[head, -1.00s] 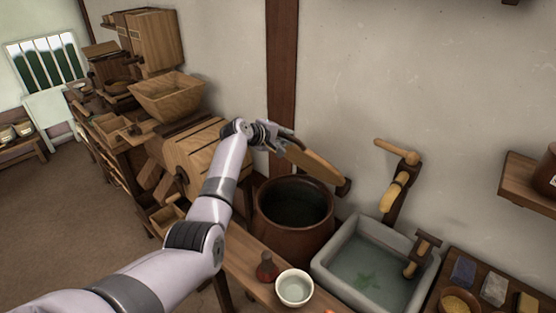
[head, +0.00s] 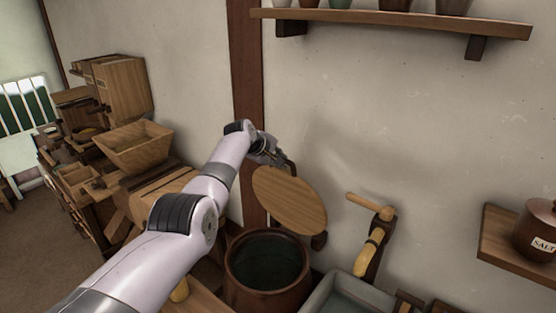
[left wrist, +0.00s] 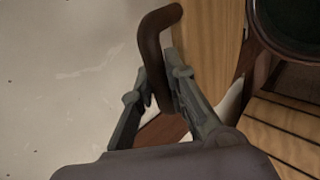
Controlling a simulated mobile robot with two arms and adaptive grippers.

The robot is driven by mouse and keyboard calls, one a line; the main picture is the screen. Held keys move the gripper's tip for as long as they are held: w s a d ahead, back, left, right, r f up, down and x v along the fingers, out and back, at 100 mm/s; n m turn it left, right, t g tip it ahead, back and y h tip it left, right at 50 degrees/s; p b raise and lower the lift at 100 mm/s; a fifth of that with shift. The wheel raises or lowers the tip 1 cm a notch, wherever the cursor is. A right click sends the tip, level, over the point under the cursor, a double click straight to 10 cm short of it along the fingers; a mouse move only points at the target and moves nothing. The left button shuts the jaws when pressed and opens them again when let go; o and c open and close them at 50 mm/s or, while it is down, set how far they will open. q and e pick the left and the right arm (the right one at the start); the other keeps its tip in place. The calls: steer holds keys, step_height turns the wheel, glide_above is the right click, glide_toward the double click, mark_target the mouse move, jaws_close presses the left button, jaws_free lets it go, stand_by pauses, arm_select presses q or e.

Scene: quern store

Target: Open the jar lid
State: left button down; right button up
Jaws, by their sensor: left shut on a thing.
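A large brown jar (head: 236,285) stands at the lower middle of the head view, its mouth open and dark inside. Its round wooden lid (head: 290,202) is up above the mouth, steeply tilted, with its flat face towards me. My left gripper (head: 279,160) is at the lid's upper edge. In the left wrist view its two fingers (left wrist: 161,88) are shut around the dark curved handle (left wrist: 152,42), beside the lid's wooden face (left wrist: 206,40). Part of the jar's rim (left wrist: 255,38) shows at the upper right there. My right gripper is not in view.
A stone sink (head: 345,292) stands right of the jar, with a wooden-handled pump or tap (head: 370,240) on the wall. A wooden mill with a hopper (head: 135,148) is on the left. Shelves (head: 400,22) hang above and at right, one bearing a salt jar (head: 535,228).

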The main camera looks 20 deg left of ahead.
arm_select(q)
steer(key=shift+w+d, duration=0.1)
steer(key=shift+w, duration=0.05)
steer(key=shift+f, duration=0.1)
steer(key=c, duration=1.9)
jaws_free()
steer(key=o, duration=0.3)
steer(key=shift+o, duration=0.2)
steer(key=shift+r, duration=0.3)
steer(key=v, duration=1.1)
steer(key=shift+s+r, duration=0.2)
steer(key=shift+s, duration=0.1)
